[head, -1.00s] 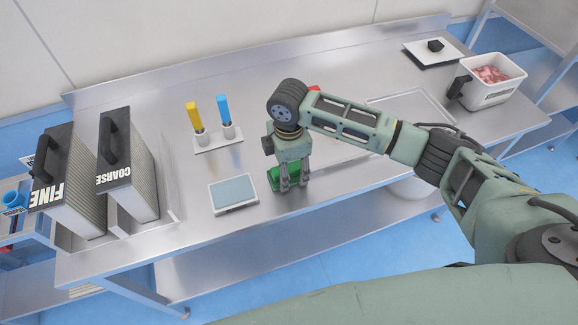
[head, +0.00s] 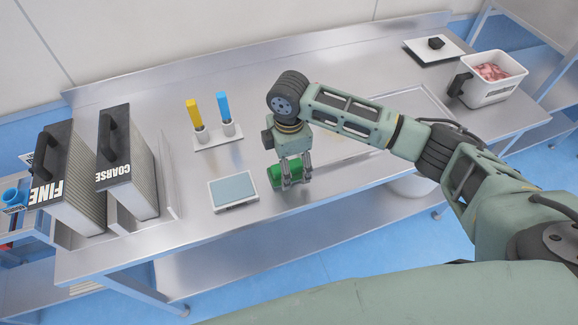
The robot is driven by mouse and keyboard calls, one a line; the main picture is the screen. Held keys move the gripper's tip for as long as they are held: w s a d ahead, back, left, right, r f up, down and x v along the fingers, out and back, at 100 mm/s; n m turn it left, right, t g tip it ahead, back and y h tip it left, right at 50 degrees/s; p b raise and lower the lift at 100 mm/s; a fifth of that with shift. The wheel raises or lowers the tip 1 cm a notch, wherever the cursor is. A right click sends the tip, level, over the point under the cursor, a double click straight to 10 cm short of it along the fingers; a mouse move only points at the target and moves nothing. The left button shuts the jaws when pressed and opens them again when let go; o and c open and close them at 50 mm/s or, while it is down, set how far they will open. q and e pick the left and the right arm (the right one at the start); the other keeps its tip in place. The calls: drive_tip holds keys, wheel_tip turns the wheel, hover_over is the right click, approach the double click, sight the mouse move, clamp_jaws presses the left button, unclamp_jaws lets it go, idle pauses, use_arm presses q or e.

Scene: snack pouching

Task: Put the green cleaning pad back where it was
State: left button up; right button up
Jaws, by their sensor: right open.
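The green cleaning pad (head: 275,178) is on the steel table near its front edge, just right of the flat grey-blue panel. Part of it is hidden behind my right gripper. My right gripper (head: 296,184) points down at the pad's right side, with its fingers open. I cannot tell whether the fingers touch the pad or straddle it. My left gripper is out of view.
The flat panel (head: 233,190) lies close on the left. A white holder (head: 219,139) with a yellow and a blue handle stands behind it. Coarse (head: 130,165) and fine (head: 68,180) blocks stand at left. A meat bin (head: 487,93) stands at far right.

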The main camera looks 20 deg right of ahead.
sight(290, 165)
wheel_tip(290, 165, up, 11)
drive_tip(key=b, duration=0.2)
idle(0.4)
